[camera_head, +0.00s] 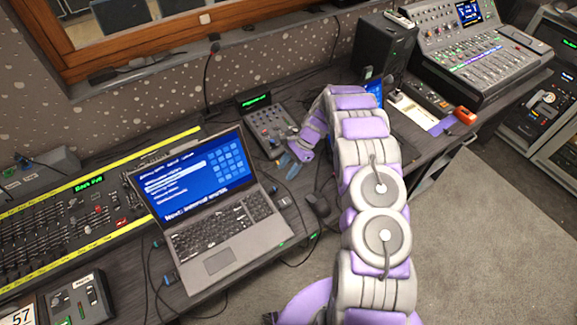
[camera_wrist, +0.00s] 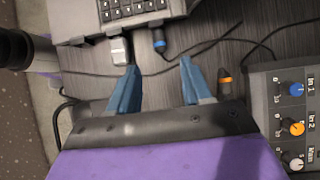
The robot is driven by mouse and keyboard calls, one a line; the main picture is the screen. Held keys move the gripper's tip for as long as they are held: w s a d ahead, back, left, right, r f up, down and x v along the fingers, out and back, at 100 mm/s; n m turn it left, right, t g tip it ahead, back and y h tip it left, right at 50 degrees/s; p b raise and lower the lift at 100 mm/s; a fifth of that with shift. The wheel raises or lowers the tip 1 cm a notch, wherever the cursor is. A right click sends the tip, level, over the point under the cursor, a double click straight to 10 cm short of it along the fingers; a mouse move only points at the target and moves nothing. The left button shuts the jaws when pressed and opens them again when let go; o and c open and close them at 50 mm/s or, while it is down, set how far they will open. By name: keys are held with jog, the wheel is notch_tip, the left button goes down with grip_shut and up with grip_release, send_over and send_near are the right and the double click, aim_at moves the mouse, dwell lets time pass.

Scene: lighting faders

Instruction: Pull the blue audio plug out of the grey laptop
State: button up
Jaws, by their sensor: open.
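The grey laptop (camera_head: 221,262) stands open on the desk with a blue screen. Its edge and keys show at the top of the wrist view (camera_wrist: 72,22). A dark plug with a blue ring, the blue audio plug (camera_wrist: 159,40), sits at that edge, its cable running down and right. My gripper (camera_wrist: 159,65) is open and empty. Its two blue fingers point toward the laptop, with the blue plug just beyond the fingertips and between them in the picture. In the head view my gripper (camera_head: 291,164) is right of the laptop; the blue plug is too small to make out there.
A pale grey plug (camera_wrist: 118,50) sits left of the blue one. An orange-ringed plug (camera_wrist: 226,82) lies right of my right finger. A small mixer (camera_wrist: 283,112) with knobs is farther right. Loose cables cross the desk.

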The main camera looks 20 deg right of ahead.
aim_at(276, 186)
jog(key=shift+s+a+f, duration=0.15)
jog(key=shift+a+f, duration=0.1)
jog(key=shift+f, duration=0.35)
jog(key=x, duration=0.7)
jog(key=shift+a+f+b, duration=0.1)
jog(key=shift+a+b, duration=0.1)
jog(key=shift+b, duration=0.1)
grip_shut()
jog(key=shift+d, duration=0.15)
jog(key=shift+w+d, duration=0.25)
jog(key=shift+d, duration=0.45)
jog(key=shift+w+d, duration=0.25)
jog(key=shift+d, duration=0.45)
jog(key=shift+w+d, duration=0.25)
jog(key=shift+d, duration=0.45)
